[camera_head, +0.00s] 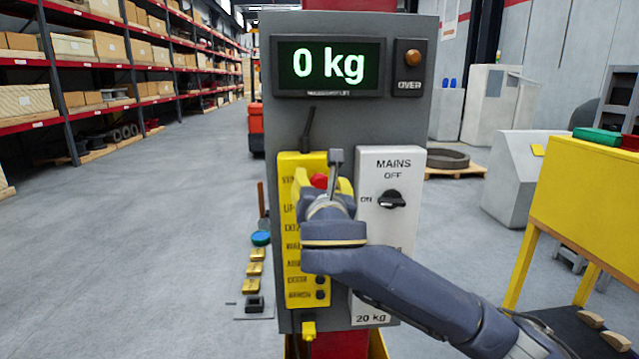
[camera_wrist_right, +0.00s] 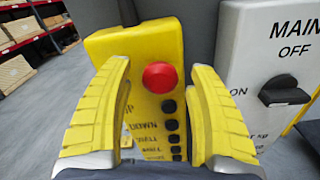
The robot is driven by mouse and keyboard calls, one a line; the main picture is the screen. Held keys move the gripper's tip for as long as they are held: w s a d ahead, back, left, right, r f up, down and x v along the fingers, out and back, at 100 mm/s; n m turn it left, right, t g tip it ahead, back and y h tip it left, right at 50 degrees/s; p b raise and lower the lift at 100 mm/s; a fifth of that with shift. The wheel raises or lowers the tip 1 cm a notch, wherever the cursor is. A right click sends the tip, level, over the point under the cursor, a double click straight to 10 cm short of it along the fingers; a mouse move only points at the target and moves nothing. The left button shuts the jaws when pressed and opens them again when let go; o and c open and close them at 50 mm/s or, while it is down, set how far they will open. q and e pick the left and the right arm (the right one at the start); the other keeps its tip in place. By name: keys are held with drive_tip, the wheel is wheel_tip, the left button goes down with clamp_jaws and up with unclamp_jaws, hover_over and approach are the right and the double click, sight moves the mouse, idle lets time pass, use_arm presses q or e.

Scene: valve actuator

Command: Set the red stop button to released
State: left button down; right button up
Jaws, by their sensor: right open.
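The red stop button (camera_head: 319,181) sits near the top of a yellow control box (camera_head: 291,230) on a grey panel. In the right wrist view the red button (camera_wrist_right: 160,77) shows whole, between and beyond my fingertips, on the yellow box (camera_wrist_right: 140,45). My right gripper (camera_wrist_right: 160,75) is open, with one yellow finger on each side of the button and nothing held. In the head view my right gripper (camera_head: 325,185) and wrist cover part of the yellow box. Whether the fingers touch the box, I cannot tell. My left gripper does not show.
A white MAINS box (camera_head: 400,175) with a black rotary knob (camera_head: 392,200) stands just right of the yellow box. Several black buttons (camera_wrist_right: 172,125) run below the red one. A display (camera_head: 328,66) reads 0 kg above. A yellow table (camera_head: 590,190) is at right.

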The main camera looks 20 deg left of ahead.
drive_tip(key=shift+w+a, duration=0.15)
drive_tip(key=shift+w, duration=0.45)
drive_tip(key=shift+c, duration=0.3)
clamp_jaws()
